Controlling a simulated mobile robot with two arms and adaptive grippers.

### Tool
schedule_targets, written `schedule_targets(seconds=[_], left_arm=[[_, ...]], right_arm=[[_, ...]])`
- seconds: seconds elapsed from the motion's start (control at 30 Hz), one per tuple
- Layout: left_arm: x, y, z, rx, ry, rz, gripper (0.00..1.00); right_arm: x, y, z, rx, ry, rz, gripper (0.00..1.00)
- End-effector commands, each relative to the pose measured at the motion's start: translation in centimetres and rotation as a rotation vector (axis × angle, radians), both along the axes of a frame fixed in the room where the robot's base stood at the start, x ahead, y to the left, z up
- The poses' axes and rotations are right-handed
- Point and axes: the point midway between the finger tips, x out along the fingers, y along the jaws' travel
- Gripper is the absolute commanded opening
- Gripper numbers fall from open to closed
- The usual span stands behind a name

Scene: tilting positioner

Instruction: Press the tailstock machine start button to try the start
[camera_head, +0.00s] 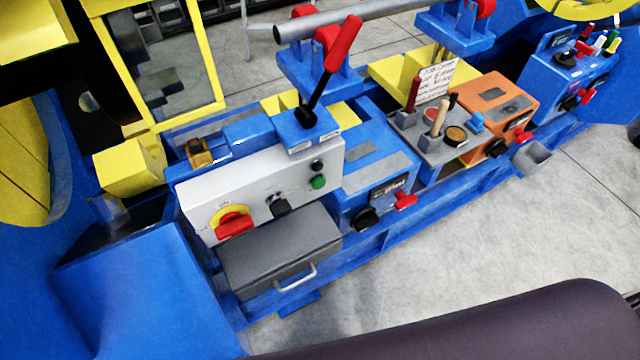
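A light grey control panel (280,178) faces me on the left part of the blue machine. A round green button (318,182) sits near its right end, with a round black button (317,166) just above it. A black selector knob (280,206) is left of the green button, and a red rotary switch on a yellow disc (234,224) is further left. I cannot read a label that names the tailstock start. Neither of my grippers is in view, and nothing touches the buttons.
A black lever with a red handle (343,45) stands above the panel. A dark grey drawer box (280,248) with a handle juts out below it. An orange box (497,103) and a grey tool tray (430,140) are to the right. Grey floor (480,225) is clear in front.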

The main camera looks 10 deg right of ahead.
Motion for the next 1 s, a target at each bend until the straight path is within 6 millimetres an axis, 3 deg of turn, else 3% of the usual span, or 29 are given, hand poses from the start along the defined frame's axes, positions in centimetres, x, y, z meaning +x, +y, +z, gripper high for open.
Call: schedule_targets(seconds=[0.1, 1.0], left_arm=[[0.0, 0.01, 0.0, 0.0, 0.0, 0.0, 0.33], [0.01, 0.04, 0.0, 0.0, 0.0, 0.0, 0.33]], right_arm=[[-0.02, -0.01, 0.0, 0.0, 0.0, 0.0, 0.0], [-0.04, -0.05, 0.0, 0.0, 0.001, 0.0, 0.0]])
